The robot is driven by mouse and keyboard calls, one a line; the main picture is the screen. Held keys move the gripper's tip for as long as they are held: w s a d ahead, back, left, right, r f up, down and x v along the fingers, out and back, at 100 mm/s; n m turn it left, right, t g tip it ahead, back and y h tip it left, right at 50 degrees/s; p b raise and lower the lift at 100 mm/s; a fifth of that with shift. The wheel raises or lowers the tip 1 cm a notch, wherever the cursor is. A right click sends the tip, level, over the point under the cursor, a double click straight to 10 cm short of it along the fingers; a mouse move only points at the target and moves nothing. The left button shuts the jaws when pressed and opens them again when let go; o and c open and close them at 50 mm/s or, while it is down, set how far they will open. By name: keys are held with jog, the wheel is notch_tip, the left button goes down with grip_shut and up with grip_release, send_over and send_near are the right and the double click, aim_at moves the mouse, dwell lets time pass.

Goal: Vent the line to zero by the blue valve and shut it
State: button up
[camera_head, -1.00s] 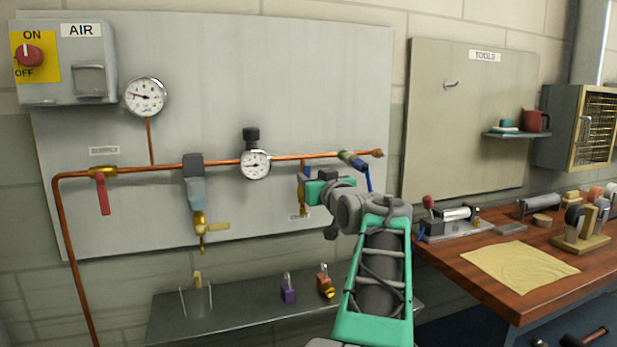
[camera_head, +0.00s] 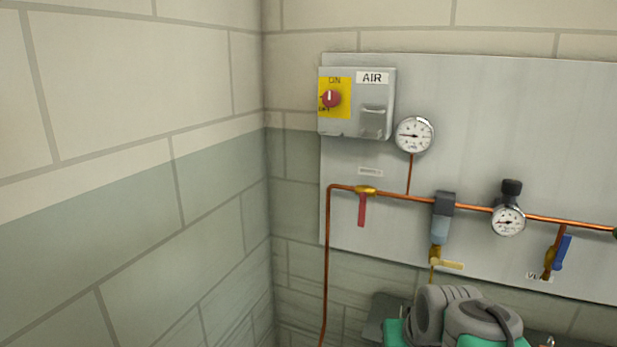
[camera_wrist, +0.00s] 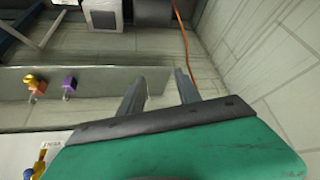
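The blue valve (camera_head: 562,252) hangs on a short copper drop at the right, above a partly cut-off vent label. Its blue handle lies roughly along the drop, slightly tilted. It also shows at the lower left of the wrist view (camera_wrist: 39,168). The round gauge (camera_head: 414,134) above the line has its needle pointing left. A smaller gauge (camera_head: 508,221) sits under a black regulator knob; its reading is too small to tell. My gripper (camera_wrist: 161,80) is open and empty, its fingers apart, away from the blue valve. In the head view only my arm shows, at the bottom.
The AIR box (camera_head: 357,103) has a red knob. A red-handled valve (camera_head: 362,208) hangs down on the copper line. A filter (camera_head: 441,220) has a yellow drain lever. The grey shelf (camera_wrist: 110,78) carries a purple padlock (camera_wrist: 69,86) and an orange one (camera_wrist: 36,85).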

jog(key=s+a+f+g+p, duration=0.1)
jog(key=s+a, duration=0.1)
jog(key=s, duration=0.2)
jog(key=s+a+f+n+g, duration=0.1)
jog(key=s+a, duration=0.1)
jog(key=s, duration=0.3)
jog(key=shift+a+g+p, duration=0.25)
jog(key=shift+g+p, duration=0.1)
jog(key=shift+g, duration=0.05)
dwell(5.1)
